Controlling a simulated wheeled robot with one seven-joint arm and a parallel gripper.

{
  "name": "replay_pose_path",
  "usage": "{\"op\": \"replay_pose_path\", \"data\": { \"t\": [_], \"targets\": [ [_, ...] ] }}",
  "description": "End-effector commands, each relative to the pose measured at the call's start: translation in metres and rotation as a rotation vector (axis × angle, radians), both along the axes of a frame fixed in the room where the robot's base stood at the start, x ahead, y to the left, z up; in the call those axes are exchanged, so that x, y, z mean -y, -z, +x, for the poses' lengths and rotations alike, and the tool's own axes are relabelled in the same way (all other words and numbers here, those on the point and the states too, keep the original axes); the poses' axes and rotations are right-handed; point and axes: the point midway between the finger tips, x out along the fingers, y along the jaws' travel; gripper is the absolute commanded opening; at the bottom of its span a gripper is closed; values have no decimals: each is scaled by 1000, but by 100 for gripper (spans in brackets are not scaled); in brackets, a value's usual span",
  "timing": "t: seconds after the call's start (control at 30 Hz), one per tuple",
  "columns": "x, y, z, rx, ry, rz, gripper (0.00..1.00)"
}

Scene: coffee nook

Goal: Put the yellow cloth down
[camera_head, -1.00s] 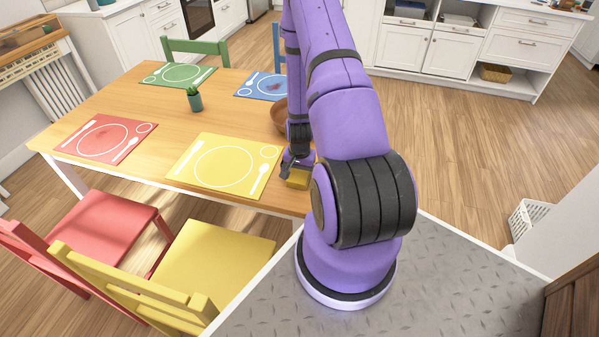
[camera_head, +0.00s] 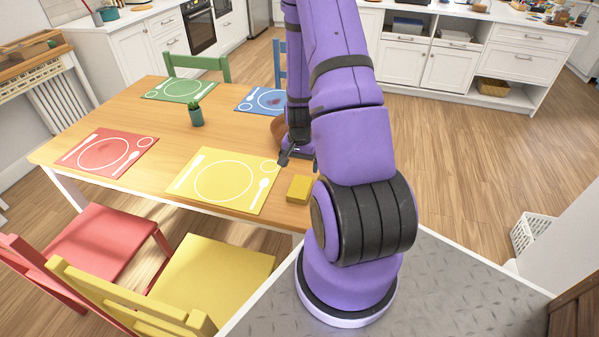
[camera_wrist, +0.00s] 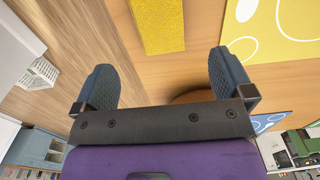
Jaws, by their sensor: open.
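The yellow cloth (camera_head: 299,189) is a folded block lying on the wooden table, right of the yellow placemat (camera_head: 222,183) and close to the table's edge. In the wrist view the yellow cloth (camera_wrist: 158,24) lies beyond my fingertips, apart from them. My gripper (camera_wrist: 162,75) is open and empty, its two dark fingers spread wide. In the head view my gripper (camera_head: 287,158) shows behind and above the cloth, partly hidden by my arm.
The table (camera_head: 150,160) also bears red (camera_head: 106,152), green (camera_head: 181,88) and blue (camera_head: 262,101) placemats and a small potted plant (camera_head: 196,115). A brown bowl (camera_head: 277,127) is mostly hidden behind my arm. Yellow (camera_head: 215,268) and red (camera_head: 103,238) chairs stand at the near side.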

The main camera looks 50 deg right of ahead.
Motion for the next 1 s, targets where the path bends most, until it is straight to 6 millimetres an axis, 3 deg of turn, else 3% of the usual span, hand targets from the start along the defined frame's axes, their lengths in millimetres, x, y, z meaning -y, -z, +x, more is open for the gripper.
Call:
{"op": "replay_pose_path", "data": {
  "t": [0.27, 0.37, 0.7, 1.0],
  "targets": [
    [-2, -21, 3, 7, -11, -4, 99],
    [-8, -40, 12, 22, -49, -11, 99],
    [-63, -160, 47, 115, -303, -60, 99],
    [-126, -259, 43, 194, -537, -107, 99]
  ]
}}
